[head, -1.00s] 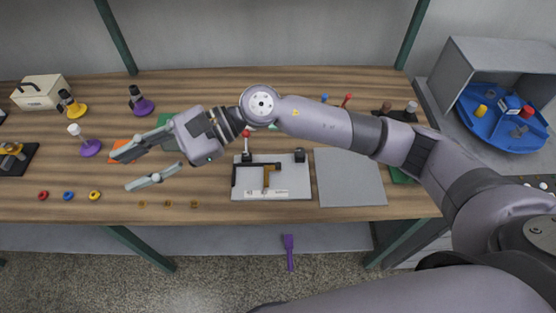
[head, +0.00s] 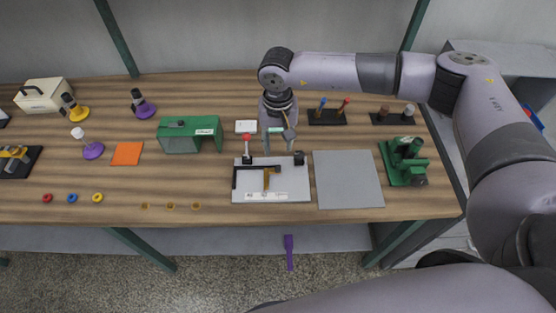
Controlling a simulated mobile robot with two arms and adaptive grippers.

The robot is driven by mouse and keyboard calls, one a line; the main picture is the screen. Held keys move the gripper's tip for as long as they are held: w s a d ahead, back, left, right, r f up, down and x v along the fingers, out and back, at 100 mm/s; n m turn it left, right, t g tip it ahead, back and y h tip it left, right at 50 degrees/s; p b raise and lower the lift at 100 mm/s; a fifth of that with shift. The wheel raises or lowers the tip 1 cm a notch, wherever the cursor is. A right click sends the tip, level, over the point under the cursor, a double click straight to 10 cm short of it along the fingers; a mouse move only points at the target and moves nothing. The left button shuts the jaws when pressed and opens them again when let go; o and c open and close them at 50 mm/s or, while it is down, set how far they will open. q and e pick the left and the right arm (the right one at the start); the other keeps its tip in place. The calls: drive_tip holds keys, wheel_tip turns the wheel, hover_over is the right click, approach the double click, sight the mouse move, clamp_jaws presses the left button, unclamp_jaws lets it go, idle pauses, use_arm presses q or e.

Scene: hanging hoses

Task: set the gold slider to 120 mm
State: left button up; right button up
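The gold slider (head: 268,179) sits on a black rail (head: 245,168) on a light grey plate (head: 298,190), near the plate's middle. A printed label (head: 264,195) is on the plate's front edge, too small to read. A red-topped post (head: 247,150) stands at the plate's back left and a dark knob (head: 299,158) at its back right. My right gripper (head: 277,143) points down just behind the plate, its fingers apart with nothing visible held. It is apart from the slider. My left gripper is not in view.
A bare grey mat (head: 348,180) lies right of the plate, then a green machine (head: 405,162). A green box (head: 190,134) and an orange square (head: 127,153) are to the left. Small rings (head: 72,198) lie near the front edge. A stand with blue and red handles (head: 327,116) is behind.

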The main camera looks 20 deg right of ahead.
sight(278, 167)
wheel_tip(278, 167, down, 10)
drive_tip(key=shift+f+p, duration=0.1)
drive_tip(key=shift+p, duration=1)
clamp_jaws()
